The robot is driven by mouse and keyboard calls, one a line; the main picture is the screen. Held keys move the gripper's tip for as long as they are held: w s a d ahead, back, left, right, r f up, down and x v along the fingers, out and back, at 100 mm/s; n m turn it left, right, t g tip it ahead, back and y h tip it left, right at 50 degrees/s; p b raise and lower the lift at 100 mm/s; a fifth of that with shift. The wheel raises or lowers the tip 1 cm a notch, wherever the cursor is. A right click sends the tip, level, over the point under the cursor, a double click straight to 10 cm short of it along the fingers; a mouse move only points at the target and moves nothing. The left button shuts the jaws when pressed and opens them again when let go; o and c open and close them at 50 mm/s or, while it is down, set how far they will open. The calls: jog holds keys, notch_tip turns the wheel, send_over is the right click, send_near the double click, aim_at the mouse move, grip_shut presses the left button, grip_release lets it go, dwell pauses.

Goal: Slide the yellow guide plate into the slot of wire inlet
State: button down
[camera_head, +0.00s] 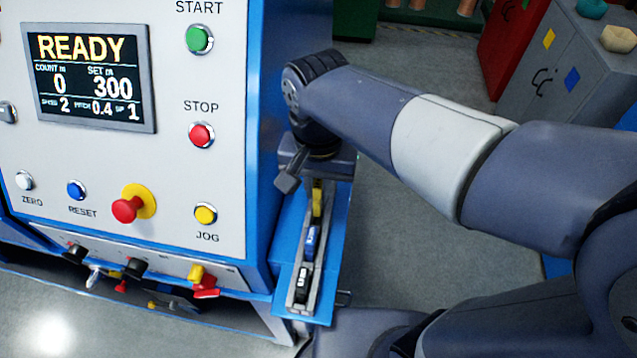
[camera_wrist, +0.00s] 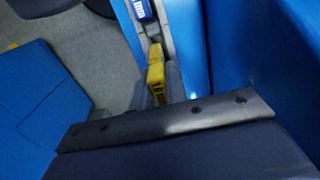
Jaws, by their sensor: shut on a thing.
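The yellow guide plate (camera_head: 317,203) stands in the narrow grey rack (camera_head: 288,300) beside the machine, at its far end. In the wrist view, the yellow plate (camera_wrist: 156,73) shows black lettering and sits between my grey fingers. My gripper (camera_head: 314,180) points down over the rack and is shut on the yellow plate; in the wrist view the fingers (camera_wrist: 158,92) are partly hidden by the dark gripper body. I cannot make out the wire inlet or its slot in either view.
Grey floor (camera_head: 400,250) is open to the right.

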notch_tip(320, 180, up, 4)
jog(key=p, duration=0.3)
jog(key=shift+p, duration=0.4)
jog(key=shift+s, duration=0.1)
dwell(1.2)
